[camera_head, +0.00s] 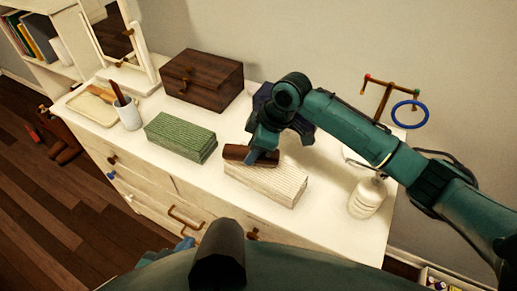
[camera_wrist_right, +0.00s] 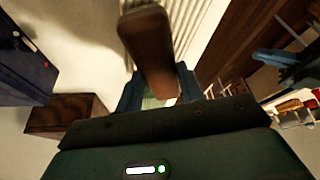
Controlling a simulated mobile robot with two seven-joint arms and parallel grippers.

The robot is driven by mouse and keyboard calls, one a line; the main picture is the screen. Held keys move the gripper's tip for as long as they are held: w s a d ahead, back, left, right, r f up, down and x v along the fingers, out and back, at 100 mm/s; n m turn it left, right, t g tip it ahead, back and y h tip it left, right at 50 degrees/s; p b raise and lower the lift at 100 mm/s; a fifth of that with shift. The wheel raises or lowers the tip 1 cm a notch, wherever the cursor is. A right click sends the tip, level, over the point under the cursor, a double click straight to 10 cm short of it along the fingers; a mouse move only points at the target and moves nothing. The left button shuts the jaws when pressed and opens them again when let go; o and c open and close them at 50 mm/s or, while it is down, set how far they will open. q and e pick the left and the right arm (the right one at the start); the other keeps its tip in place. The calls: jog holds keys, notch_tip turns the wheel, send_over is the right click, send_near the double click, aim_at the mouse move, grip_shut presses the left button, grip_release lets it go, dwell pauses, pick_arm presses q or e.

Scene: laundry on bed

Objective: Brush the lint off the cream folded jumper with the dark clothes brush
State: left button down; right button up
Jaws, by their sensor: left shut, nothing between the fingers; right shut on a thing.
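The cream folded jumper (camera_head: 262,185) lies on the white dresser top, ribbed and neatly stacked. My right gripper (camera_head: 264,157) is shut on the dark clothes brush (camera_head: 236,152), above the jumper's back left part. In the right wrist view the brush (camera_wrist_right: 150,45) stretches out from the fingers over the cream ribbed knit (camera_wrist_right: 190,22). I cannot tell whether the brush touches the knit, and no lint can be made out. My left gripper (camera_head: 184,244) shows only as a small blue part at the dresser's front edge, shut and empty, mostly hidden by my arm.
A green folded jumper (camera_head: 180,137) lies left of the cream one. Behind are a dark wooden box (camera_head: 202,79) and a mirror (camera_head: 118,35). A cup (camera_head: 128,117) and a tray (camera_head: 88,107) stand left. A white bottle (camera_head: 367,198) and a stand with a blue ring (camera_head: 410,103) are right.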

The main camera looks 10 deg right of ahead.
jog(key=shift+w+a+f, duration=0.1)
jog(key=shift+w+a, duration=0.7)
jog(key=shift+a, duration=0.3)
jog(key=shift+d, duration=0.1)
jog(key=shift+s+d, duration=1.05)
jog(key=shift+d, duration=0.25)
jog(key=shift+s+d, duration=1.45)
jog(key=shift+d, duration=0.3)
jog(key=shift+s+d, duration=0.9)
jog(key=shift+d, duration=0.25)
jog(key=shift+s+d, duration=0.9)
jog(key=shift+d, duration=0.2)
notch_tip(320, 180, up, 6)
